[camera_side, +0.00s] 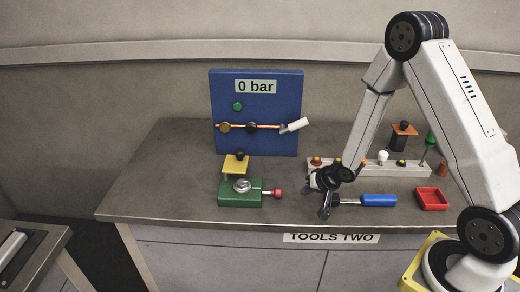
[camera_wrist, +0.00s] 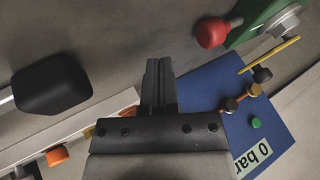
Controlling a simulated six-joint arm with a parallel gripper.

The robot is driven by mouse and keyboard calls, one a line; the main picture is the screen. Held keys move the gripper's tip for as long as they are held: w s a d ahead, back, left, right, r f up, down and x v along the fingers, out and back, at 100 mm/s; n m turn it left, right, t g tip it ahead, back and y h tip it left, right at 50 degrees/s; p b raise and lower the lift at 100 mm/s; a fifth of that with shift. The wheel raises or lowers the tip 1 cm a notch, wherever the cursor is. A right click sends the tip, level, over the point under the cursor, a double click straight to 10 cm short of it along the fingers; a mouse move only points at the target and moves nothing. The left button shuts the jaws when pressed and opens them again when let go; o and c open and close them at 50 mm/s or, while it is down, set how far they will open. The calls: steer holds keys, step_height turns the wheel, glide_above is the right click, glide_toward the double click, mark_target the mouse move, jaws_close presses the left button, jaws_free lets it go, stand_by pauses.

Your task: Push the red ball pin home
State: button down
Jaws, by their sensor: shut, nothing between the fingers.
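The red ball pin (camera_side: 278,192) sticks out of the right side of the green fixture (camera_side: 240,198), with a short length of shaft showing between ball and block. In the wrist view the red ball (camera_wrist: 212,32) lies to the upper right of my fingers, beside the green block (camera_wrist: 243,28). My gripper (camera_side: 324,212) is shut and empty, pointing down to the right of the ball and apart from it. Its closed fingers also show in the wrist view (camera_wrist: 158,68). How far the pin sits in its hole is hidden.
A yellow plate (camera_side: 235,165) with a black knob stands over the fixture. Behind is a blue panel (camera_side: 255,108) marked "0 bar". A blue-handled tool (camera_side: 379,200) lies right of my gripper, near a red tray (camera_side: 431,199) and a white rack (camera_side: 370,170). The bench's left is clear.

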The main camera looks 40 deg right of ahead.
mark_target(281, 192)
steer(key=w+a, duration=0.1)
steer(key=w+f, duration=0.1)
steer(key=shift+w+a+f, duration=0.3)
steer(key=shift+a, duration=0.05)
steer(key=shift+w+a, duration=0.65)
steer(key=shift+w, duration=0.05)
steer(key=shift+w+a, duration=0.85)
steer(key=shift+a, duration=0.05)
